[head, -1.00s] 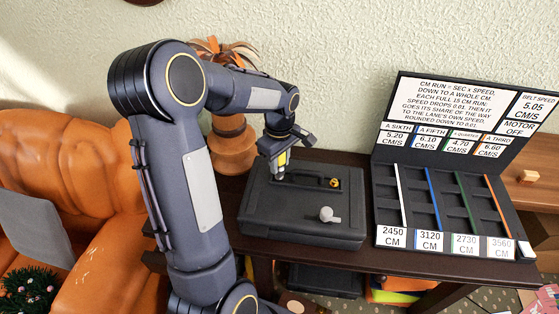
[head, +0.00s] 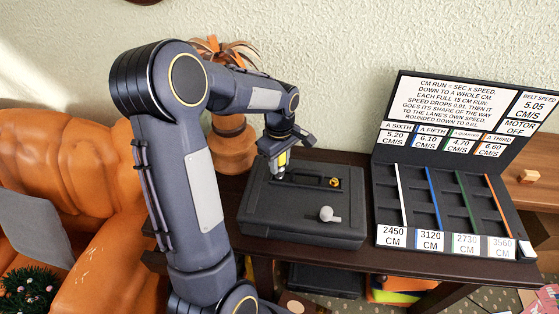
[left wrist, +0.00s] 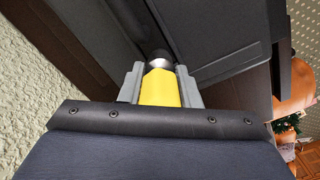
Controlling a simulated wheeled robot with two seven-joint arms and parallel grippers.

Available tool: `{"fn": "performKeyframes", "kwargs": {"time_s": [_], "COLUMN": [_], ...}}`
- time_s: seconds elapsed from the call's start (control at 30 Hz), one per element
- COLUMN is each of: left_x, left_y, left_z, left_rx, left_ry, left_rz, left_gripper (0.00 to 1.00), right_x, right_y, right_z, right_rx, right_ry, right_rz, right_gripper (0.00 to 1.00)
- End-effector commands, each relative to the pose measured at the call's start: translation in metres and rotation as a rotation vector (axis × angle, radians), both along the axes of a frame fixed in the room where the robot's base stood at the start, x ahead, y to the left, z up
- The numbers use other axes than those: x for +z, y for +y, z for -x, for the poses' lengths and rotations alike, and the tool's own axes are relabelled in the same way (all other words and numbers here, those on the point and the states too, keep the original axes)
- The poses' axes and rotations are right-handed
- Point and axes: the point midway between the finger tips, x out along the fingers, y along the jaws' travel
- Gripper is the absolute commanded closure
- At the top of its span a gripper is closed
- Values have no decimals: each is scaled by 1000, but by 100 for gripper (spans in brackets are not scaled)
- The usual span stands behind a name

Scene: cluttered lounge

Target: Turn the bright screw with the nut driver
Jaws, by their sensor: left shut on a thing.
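My left gripper (head: 279,158) is shut on the yellow handle of the nut driver (head: 282,160). It holds the driver upright over the left end of a long recess in the dark case (head: 295,229). The yellow handle (left wrist: 160,87) sits between both fingers in the left wrist view, with a round metal part (left wrist: 159,58) just beyond it. The driver's lower end is in or just over the recess; whether it touches a screw is hidden. A small gold-coloured piece (head: 334,182) sits at the recess's right end. I cannot tell which piece is the bright screw. My right gripper is not in view.
A pale grey knob (head: 327,214) stands on the case's front right. A black display board (head: 384,150) with coloured lanes stands to the right on the dark table (head: 262,272). An orange-brown vase (head: 232,150) is behind the case. An orange armchair (head: 85,165) is at left.

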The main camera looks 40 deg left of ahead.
Motion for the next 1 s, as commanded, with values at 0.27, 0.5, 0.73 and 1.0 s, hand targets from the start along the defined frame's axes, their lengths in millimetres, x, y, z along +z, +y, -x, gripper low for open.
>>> {"fn": "performKeyframes", "kwargs": {"time_s": [0.27,0.5,0.73,1.0], "left_x": [-7,-12,-14,-13], "left_y": [0,0,0,0], "left_z": [0,0,0,0], "left_rx": [0,0,-2,-334], "left_ry": [0,0,-1,0], "left_rz": [0,0,0,1], "left_gripper": [94,94,94,94], "right_x": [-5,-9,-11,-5], "right_y": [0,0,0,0], "right_z": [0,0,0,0], "right_rx": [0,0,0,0], "right_ry": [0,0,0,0], "right_rz": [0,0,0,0], "right_gripper": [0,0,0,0]}}
